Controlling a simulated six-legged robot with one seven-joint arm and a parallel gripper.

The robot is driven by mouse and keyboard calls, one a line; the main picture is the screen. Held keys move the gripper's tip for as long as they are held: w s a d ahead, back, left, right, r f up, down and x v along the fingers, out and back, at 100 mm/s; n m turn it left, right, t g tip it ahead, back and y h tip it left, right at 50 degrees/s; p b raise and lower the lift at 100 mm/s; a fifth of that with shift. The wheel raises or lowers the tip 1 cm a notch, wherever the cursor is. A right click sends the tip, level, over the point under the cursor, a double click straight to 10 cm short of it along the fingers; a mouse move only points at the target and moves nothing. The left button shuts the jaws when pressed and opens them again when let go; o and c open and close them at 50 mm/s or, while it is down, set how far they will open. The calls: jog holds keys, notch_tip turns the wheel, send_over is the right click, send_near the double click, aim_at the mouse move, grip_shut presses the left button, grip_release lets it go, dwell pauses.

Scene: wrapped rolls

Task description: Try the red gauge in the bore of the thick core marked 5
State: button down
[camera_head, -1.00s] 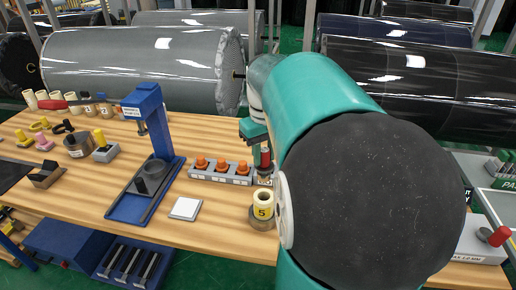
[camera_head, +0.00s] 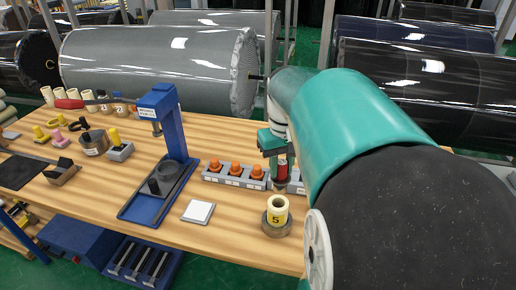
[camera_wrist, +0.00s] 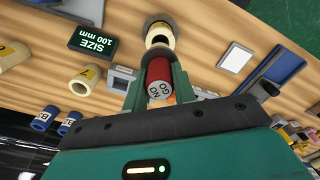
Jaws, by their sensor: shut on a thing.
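The thick cream core marked 5 (camera_head: 277,212) stands upright in a dark round holder (camera_head: 276,228) near the table's front edge. Its open bore faces up, and the core also shows in the wrist view (camera_wrist: 160,36). My gripper (camera_head: 279,165) is shut on the red gauge (camera_head: 282,172). The gauge hangs upright just behind and above the core, apart from it. In the wrist view the red gauge (camera_wrist: 158,78) sits between the fingers, its near end lettered NO GO. Its lower grey end is partly hidden.
A grey block with orange plugs (camera_head: 236,175) stands close beside the gripper. A white square plate (camera_head: 198,211) and a blue press (camera_head: 160,150) are to the left. A SIZE 100 mm sign (camera_wrist: 93,42) shows in the wrist view.

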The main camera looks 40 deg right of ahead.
aim_at(280, 181)
jog(key=shift+f, duration=2.3)
jog(key=shift+f, duration=0.3)
dwell(5.4)
